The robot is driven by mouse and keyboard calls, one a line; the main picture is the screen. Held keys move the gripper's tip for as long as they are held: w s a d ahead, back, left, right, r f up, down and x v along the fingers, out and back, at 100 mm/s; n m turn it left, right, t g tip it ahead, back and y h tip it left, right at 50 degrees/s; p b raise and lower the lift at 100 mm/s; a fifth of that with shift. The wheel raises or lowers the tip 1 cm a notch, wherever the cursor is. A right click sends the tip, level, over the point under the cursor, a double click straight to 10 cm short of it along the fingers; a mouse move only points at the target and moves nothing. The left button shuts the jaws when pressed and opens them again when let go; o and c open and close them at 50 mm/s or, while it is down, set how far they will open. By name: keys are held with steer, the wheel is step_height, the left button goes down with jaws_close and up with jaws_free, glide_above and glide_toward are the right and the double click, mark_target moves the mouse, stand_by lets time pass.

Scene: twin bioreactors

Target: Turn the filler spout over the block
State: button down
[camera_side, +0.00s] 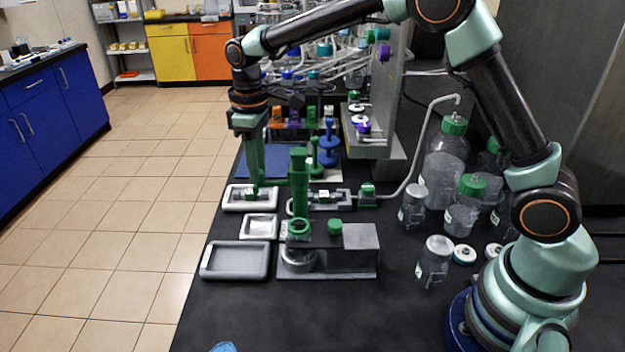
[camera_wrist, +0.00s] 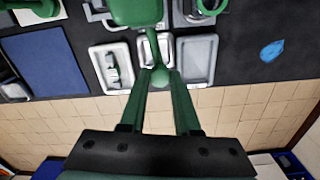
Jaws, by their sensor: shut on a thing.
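The filler is a green post (camera_side: 299,178) with a spout arm reaching out to the left. In the wrist view its green head (camera_wrist: 137,12) is at the top, and the thin spout arm (camera_wrist: 154,45) runs down to a round knob. My gripper (camera_side: 257,183) is shut on the spout's end; in the wrist view the fingers (camera_wrist: 160,80) close around the knob. The knob appears over the front of the small pale tray (camera_wrist: 142,50).
A grey shallow tray (camera_side: 234,274) lies at the table's left edge. A grey stand (camera_side: 358,250) with green caps is beside it. Bottles (camera_side: 444,165) crowd the right. A blue upright piece (camera_side: 328,145) stands behind the spout. The dark table front is mostly clear.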

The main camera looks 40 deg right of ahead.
steer(key=shift+s+d+r+n, duration=0.1)
steer(key=shift+s+n, duration=1.7)
steer(key=shift+n, duration=1)
steer(key=shift+s+d+f+n, duration=0.15)
steer(key=shift+s+n, duration=1.6)
steer(key=shift+n, duration=1.05)
steer(key=shift+s+d+r+n, duration=0.15)
steer(key=shift+s+n, duration=1.65)
steer(key=shift+n, duration=1)
steer(key=c, duration=0.6)
jaws_free()
step_height(320, 180, up, 12)
steer(key=shift+r, duration=0.1)
steer(key=shift+s, duration=0.1)
